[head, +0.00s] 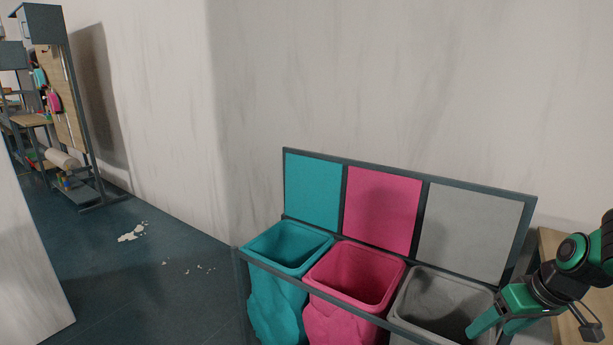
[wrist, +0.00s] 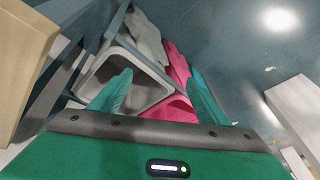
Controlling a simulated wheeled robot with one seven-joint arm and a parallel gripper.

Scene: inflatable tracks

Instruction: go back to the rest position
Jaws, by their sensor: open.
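My gripper (head: 492,318) is at the lower right of the head view, over the right edge of the grey bin (head: 425,300). In the wrist view my gripper (wrist: 155,90) has its two green fingers spread wide apart with nothing between them. The grey bin (wrist: 140,65) shows its open mouth beyond the fingers, with the pink bin (wrist: 178,70) beside it. I cannot tell whether a finger touches the grey bin's rim.
A dark frame holds the teal bin (head: 285,250), pink bin (head: 355,275) and grey bin against a pale wall (head: 370,80). A wooden surface (head: 549,250) stands at the right. White scraps (head: 133,232) lie on the open dark floor at left, near a shelf rack (head: 75,150).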

